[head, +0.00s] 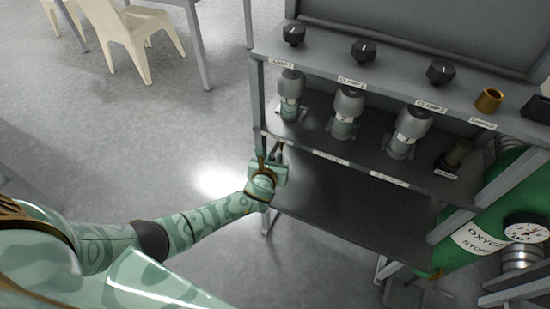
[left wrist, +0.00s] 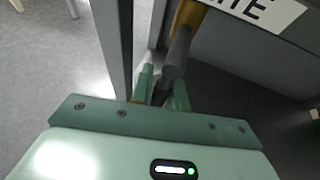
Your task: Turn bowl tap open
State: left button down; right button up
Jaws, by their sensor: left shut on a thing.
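My left gripper (head: 271,163) is at the front left corner of the washer bench, just below its middle shelf edge. In the left wrist view, the fingers (left wrist: 160,90) are shut around a dark grey lever (left wrist: 177,58) with a brass-coloured part at its top. This lever looks like the tap handle and hangs under the shelf by a white label. The label is cut off, so I cannot confirm the tap's name. In the head view the gripper mostly hides the lever. My right gripper is not in view.
Grey bench posts (left wrist: 112,45) stand close to the left of the gripper. Several grey-green fittings (head: 348,105) stand on the shelf, with black knobs (head: 364,51) above. A green oxygen tank (head: 455,230) is at the right. Floor at the left is clear up to a cream chair (head: 135,38).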

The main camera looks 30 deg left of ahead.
pick_arm(q)
jog(key=c, duration=1.6)
grip_release()
jog(key=shift+s, duration=0.1)
